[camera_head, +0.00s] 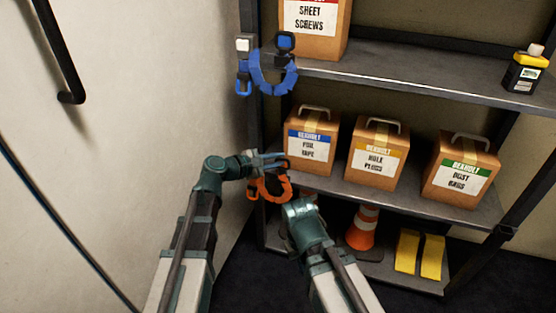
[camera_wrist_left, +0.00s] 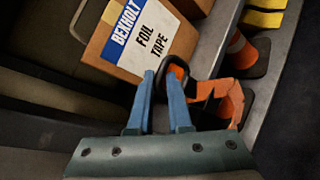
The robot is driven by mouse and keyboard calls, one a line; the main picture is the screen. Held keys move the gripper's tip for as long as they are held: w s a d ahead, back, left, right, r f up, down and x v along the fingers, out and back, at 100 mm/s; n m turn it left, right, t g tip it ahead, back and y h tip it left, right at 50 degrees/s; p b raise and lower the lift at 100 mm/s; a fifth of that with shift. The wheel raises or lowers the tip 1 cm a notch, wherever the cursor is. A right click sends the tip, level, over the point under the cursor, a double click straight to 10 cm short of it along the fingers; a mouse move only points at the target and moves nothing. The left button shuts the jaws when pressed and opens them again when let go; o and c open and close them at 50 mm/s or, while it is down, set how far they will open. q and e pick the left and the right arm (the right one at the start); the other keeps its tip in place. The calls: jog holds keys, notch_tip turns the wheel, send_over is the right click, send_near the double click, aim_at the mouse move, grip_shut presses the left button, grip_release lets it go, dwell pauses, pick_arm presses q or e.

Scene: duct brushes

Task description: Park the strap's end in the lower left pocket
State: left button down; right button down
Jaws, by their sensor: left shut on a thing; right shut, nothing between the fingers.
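An orange strap (camera_head: 270,193) hangs in a curve by the rack's left post, just below my left gripper (camera_head: 283,160). In the left wrist view the gripper (camera_wrist_left: 163,78) is shut at a dark loop (camera_wrist_left: 178,68) with orange in it, which looks like the strap's end; the orange strap (camera_wrist_left: 222,96) runs off to the right. My right gripper (camera_head: 297,207) is shut and empty, just right of and below the strap. A blue strap (camera_head: 272,86) hangs in a U higher on the post, between a white-topped holder (camera_head: 243,46) and a dark holder (camera_head: 285,42). I cannot make out the lower left pocket.
Cartons labelled foil tape (camera_head: 308,147), hole plugs (camera_head: 374,160) and dust bags (camera_head: 463,172) stand on the middle shelf (camera_head: 400,194), close to my left gripper. An orange cone (camera_head: 361,238) and yellow pieces (camera_head: 407,251) are below.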

pick_arm(q)
jog(key=shift+f+b, duration=1.4)
jog(key=shift+f, duration=0.05)
jog(key=c, duration=0.8)
grip_release()
jog(key=shift+o, duration=0.2)
jog(key=p+v, duration=0.3)
jog(key=v, duration=0.9)
jog(key=shift+p, duration=0.3)
jog(key=shift+d, duration=0.1)
